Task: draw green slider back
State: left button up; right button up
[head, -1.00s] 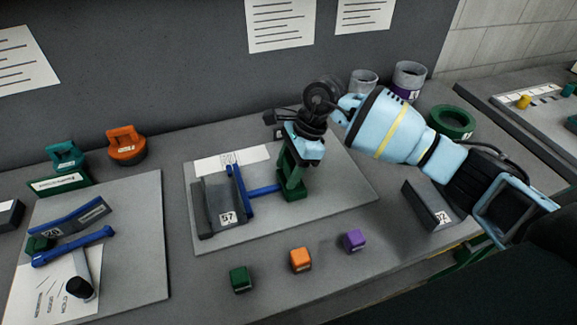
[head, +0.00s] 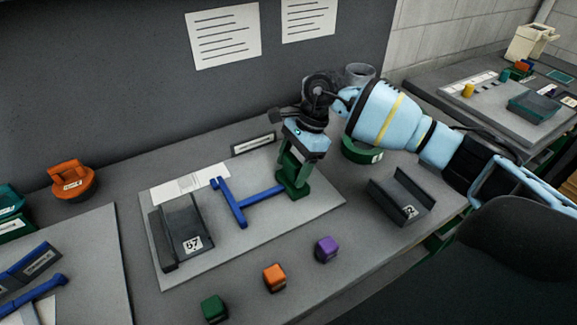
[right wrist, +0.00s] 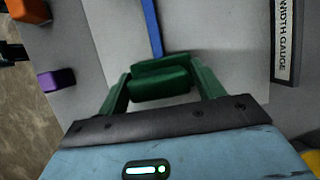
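The green slider (head: 291,188) is a green block at the right end of a blue T-shaped pusher (head: 240,206) on the grey board. It also shows in the right wrist view (right wrist: 160,80). My right gripper (head: 296,172) reaches down onto it; its green fingers lie on both sides of the block in the wrist view and look shut on it. The pusher's crossbar stands clear of the dark channel piece marked 57 (head: 185,238), with bare board between them. My left gripper is out of view.
Green (head: 214,308), orange (head: 274,277) and purple (head: 326,248) cubes lie along the front. A dark angled piece (head: 405,190) and a green ring (head: 360,152) are on the right. An orange-handled object (head: 72,180) stands at the left.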

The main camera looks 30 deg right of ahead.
jog(key=shift+o, duration=0.7)
jog(key=shift+a, duration=0.1)
jog(key=shift+b+v, duration=0.35)
jog(key=shift+v, duration=3.5)
jog(key=shift+s, duration=0.1)
